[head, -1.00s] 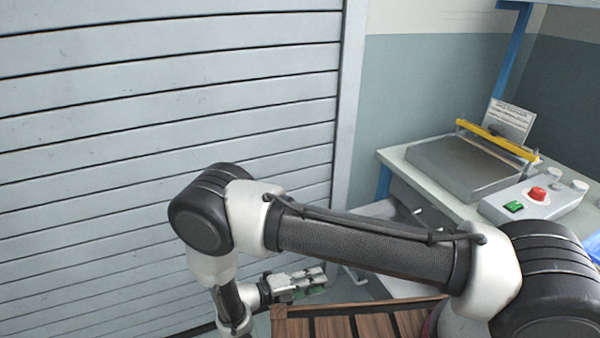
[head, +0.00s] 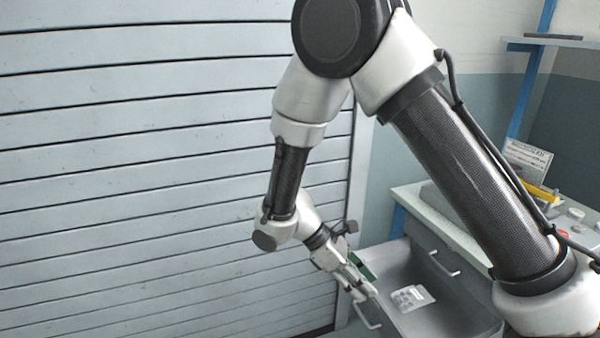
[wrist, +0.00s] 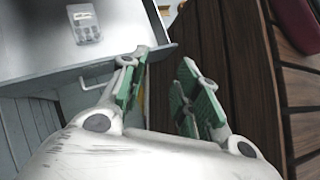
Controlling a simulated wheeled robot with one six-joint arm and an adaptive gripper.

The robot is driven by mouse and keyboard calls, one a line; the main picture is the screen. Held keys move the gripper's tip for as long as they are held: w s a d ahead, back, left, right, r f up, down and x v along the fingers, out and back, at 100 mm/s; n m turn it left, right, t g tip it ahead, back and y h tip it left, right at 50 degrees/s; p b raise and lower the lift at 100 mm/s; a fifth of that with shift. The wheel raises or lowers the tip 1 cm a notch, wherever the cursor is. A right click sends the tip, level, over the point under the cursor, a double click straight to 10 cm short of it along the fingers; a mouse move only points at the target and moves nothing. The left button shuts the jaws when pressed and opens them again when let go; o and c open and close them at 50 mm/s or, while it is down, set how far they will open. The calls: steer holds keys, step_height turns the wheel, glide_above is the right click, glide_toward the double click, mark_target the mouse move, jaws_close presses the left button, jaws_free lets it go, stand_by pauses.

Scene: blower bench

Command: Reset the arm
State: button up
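My arm is raised in the head view, its elbow high at the top and its forearm hanging down. My gripper (head: 360,278) points down and right, beside the left side of an open grey drawer (head: 462,308). In the wrist view my gripper (wrist: 163,72) has its two green-padded fingers spread apart, with nothing between them. The drawer also shows at the upper left of the wrist view (wrist: 40,40).
A small clear pack (head: 408,298) lies in the drawer. My arm partly hides the bench (head: 428,212) with its yellow-barred device. A grey slatted shutter (head: 130,150) fills the left. Brown wooden slats (wrist: 222,50) stand right of my fingers in the wrist view.

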steer(key=s+d+r+m+t+y, duration=0.2)
steer(key=d+r+m+y, duration=0.1)
steer(key=d+r+m, duration=0.2)
steer(key=s+d+r+m+t+y, duration=0.2)
steer(key=d+r+m, duration=0.3)
steer(key=d+r, duration=0.5)
steer(key=s+d+r+m+t+y, duration=0.3)
steer(key=d+r+m, duration=0.3)
steer(key=r, duration=0.7)
steer(key=shift+s+d+t+y, duration=0.3)
steer(key=shift+s+d, duration=0.25)
steer(key=shift+d, duration=0.25)
